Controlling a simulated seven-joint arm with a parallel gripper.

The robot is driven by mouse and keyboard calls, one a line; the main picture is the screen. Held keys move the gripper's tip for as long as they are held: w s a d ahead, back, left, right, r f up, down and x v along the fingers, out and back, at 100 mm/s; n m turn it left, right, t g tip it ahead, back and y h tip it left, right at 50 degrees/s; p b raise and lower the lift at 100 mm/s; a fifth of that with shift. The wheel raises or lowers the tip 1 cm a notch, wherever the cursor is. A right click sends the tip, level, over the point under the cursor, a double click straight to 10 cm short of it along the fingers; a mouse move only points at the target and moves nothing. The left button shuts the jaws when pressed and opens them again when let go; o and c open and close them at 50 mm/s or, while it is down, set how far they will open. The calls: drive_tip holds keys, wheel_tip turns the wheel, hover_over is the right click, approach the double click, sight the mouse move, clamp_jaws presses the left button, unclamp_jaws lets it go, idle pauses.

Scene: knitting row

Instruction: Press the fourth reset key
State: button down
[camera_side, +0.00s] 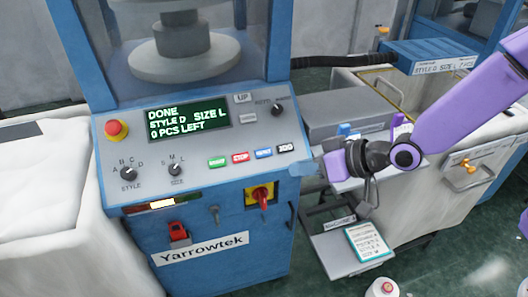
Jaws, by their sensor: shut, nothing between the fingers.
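The control panel (120,155) on the blue machine carries a row of small keys: a green key (216,162), a red key (240,157), a blue key (263,153) and, at the right end, a dark key (286,149) with pale marks. The key labels are too small to read surely. My gripper (303,169) is shut and empty, just right of and slightly below the dark key, close to the panel's right edge. I cannot tell whether it touches the panel. The display (187,118) reads DONE, STYLE D, SIZE L, 0 PCS LEFT.
A red stop button (115,130), a STYLE dial (128,174) and a SIZE dial (175,170) sit on the panel. A red switch on yellow (262,194) is below. Beside the machine are a low shelf with a card (368,242) and a pale bin (465,120).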

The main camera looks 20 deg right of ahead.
sight(264, 152)
drive_tip(key=w+a+m+t+h, duration=0.1)
drive_tip(key=w+m+t, duration=0.3)
drive_tip(key=w, duration=0.5)
drive_tip(key=shift+a+f+t, duration=0.2)
drive_tip(key=shift+a+t, duration=0.2)
drive_tip(key=shift+t, duration=0.8)
drive_tip(key=shift+w+f, duration=0.9)
drive_tip(key=shift+f, duration=0.25)
drive_tip(key=shift+w+f, duration=0.95)
drive_tip(key=shift+f, duration=0.2)
drive_tip(key=shift+w+f, duration=0.9)
drive_tip(key=shift+f, duration=0.25)
drive_tip(key=shift+w+f, duration=0.25)
drive_tip(key=shift+f, duration=0.1)
